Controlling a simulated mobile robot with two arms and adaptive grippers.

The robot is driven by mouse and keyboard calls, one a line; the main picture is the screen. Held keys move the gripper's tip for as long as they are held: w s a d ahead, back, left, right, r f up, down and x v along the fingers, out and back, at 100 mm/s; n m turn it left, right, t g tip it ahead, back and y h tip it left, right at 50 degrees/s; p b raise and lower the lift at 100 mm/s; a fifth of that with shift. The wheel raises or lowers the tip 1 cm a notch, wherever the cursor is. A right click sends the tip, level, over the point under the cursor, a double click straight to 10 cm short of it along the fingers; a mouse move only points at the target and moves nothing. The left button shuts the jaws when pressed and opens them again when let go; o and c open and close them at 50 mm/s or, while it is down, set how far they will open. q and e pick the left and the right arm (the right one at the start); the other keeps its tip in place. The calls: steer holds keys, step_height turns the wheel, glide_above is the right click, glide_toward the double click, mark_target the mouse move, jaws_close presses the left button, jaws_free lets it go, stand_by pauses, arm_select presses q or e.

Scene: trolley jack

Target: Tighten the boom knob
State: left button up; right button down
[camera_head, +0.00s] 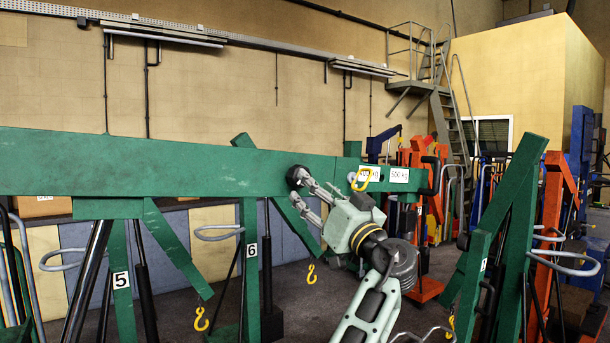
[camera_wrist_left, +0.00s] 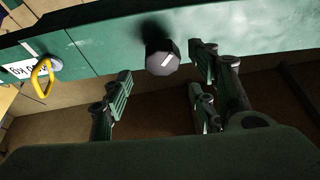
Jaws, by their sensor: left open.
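The boom knob (camera_head: 298,176) is a dark, faceted knob on the side of the green boom (camera_head: 200,166). My left gripper (camera_head: 306,194) is open just in front of the knob in the head view. In the left wrist view its fingers (camera_wrist_left: 162,88) are spread, with one left of the knob and two right of it. I see a gap between the fingers and the knob. My right gripper is in neither view.
A yellow hook (camera_wrist_left: 42,77) hangs beside the white load label on the boom; it also shows in the head view (camera_head: 361,180). Green crane legs numbered 5 (camera_head: 120,281) and 6 (camera_head: 251,250) stand below. Orange cranes (camera_head: 420,240) and a metal staircase (camera_head: 445,110) are behind.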

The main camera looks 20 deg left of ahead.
mark_target(293, 171)
arm_select(q)
steer(key=p+x, duration=0.2)
steer(key=x, duration=0.3)
steer(key=shift+w+a+r+p, duration=0.1)
steer(key=shift+w+a+p, duration=0.1)
steer(key=shift+p, duration=0.1)
steer(key=shift+s, duration=0.1)
steer(key=c, duration=1.1)
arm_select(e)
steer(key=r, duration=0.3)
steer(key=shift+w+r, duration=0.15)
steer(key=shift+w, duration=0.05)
